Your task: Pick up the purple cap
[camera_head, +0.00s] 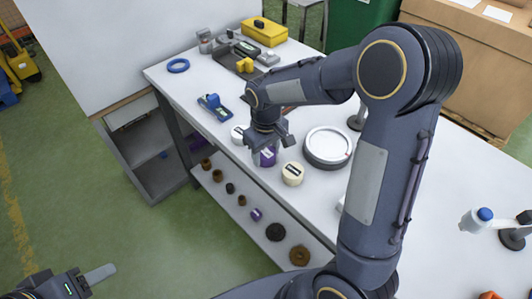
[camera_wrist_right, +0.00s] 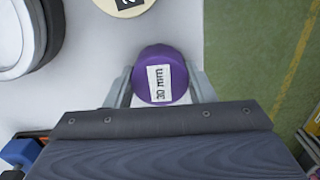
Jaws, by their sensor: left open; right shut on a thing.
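The purple cap (camera_wrist_right: 150,66) is a round piece with a white "30 mm" label on top. In the right wrist view it sits between the two fingers of my right gripper (camera_wrist_right: 160,88), which is shut on it. In the head view my right gripper (camera_head: 268,145) is over the front part of the white table, and the purple cap (camera_head: 267,157) shows just below its fingers. I cannot tell whether the cap touches the table. My left gripper (camera_head: 92,278) is at the lower left, away from the table, open, with only one finger clearly visible.
A cream cap (camera_head: 292,174) and a white cap (camera_head: 239,134) stand on either side. A round silver turntable (camera_head: 327,147) is behind the cream cap. A blue ring (camera_head: 178,65) and a yellow case (camera_head: 264,32) lie farther back. Several small parts lie on the lower shelf (camera_head: 228,203).

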